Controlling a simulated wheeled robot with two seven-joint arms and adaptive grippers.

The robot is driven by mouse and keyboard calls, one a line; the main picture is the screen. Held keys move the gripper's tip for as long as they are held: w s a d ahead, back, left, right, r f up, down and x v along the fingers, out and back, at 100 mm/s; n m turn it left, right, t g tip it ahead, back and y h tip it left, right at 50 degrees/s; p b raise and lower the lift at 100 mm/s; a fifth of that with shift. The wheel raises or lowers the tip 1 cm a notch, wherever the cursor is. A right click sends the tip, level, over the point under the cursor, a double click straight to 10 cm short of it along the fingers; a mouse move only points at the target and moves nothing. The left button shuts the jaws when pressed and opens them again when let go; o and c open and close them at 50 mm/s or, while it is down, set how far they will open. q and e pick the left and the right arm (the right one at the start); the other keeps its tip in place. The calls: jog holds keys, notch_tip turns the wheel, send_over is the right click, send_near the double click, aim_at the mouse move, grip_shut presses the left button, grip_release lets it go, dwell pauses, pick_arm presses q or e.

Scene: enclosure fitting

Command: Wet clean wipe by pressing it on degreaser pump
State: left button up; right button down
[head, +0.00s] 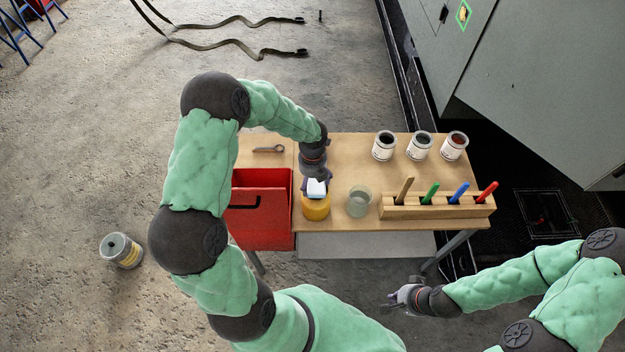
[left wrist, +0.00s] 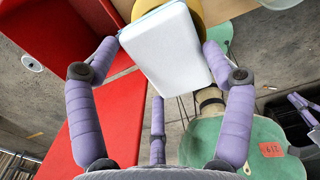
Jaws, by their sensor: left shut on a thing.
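The clean wipe (head: 316,188) is a white pad. In the left wrist view the wipe (left wrist: 165,50) sits between the purple fingers, with a light blue edge at its top. My left gripper (head: 315,182) is shut on it. The degreaser pump (head: 316,209) is a round yellow-orange container near the table's front edge. The wipe is over it and hides most of its top; I cannot tell whether they touch. A bit of yellow (left wrist: 212,10) shows behind the wipe in the left wrist view. My right gripper (head: 396,298) is open and empty, in front of the table.
A red bin (head: 262,225) is left of the pump. A glass jar (head: 359,201) and a wooden rack (head: 437,211) with coloured-handled tools stand to the right. Several cans (head: 384,146) stand at the table's back right. A ring-ended pin (head: 269,149) lies at the back left.

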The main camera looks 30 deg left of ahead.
aim_at(313, 182)
pick_arm(q)
jog(key=shift+r+p, duration=1.65)
jog(key=shift+r, duration=0.35)
